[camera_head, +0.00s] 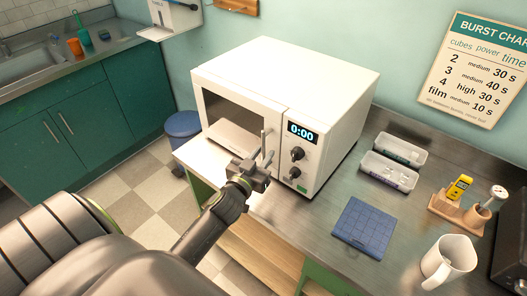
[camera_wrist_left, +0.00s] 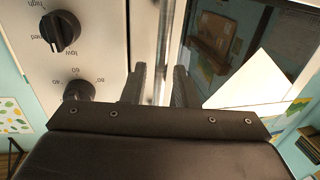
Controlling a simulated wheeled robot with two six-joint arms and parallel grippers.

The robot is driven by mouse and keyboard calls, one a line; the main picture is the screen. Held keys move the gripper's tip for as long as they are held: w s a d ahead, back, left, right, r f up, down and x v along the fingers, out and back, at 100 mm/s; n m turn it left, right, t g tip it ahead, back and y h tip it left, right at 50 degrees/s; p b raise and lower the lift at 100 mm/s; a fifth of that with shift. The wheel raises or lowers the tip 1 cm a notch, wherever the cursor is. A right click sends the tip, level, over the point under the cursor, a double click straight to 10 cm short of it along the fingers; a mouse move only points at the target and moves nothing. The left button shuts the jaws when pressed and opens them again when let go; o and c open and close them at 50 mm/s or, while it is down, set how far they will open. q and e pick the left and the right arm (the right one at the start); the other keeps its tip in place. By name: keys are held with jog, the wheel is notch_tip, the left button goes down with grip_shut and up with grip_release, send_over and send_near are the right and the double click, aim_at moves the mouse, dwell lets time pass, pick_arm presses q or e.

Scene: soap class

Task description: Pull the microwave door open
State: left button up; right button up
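The white microwave (camera_head: 325,80) stands on the counter. Its door (camera_head: 237,110), with a dark window, appears shut. The upright door handle (camera_head: 264,141) is beside the control panel. My left gripper (camera_head: 259,166) is at the lower part of the handle. In the left wrist view, the two dark fingers (camera_wrist_left: 160,88) are apart, one on each side of the handle (camera_wrist_left: 164,50). A gap shows on the panel side; whether the other finger touches the handle is unclear. The gripper hides the handle's lower end. My right gripper is not in view.
The control panel (camera_head: 298,157) with two dark knobs is right of the handle. Two white trays, a blue mat (camera_head: 366,226), a wooden holder and a white mug (camera_head: 447,262) are on the counter to the right. A blue bin (camera_head: 183,126) stands on the floor at left.

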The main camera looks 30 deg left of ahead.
pick_arm(q)
jog(key=shift+w, duration=0.5)
grip_shut()
jog(key=shift+s+a, duration=0.1)
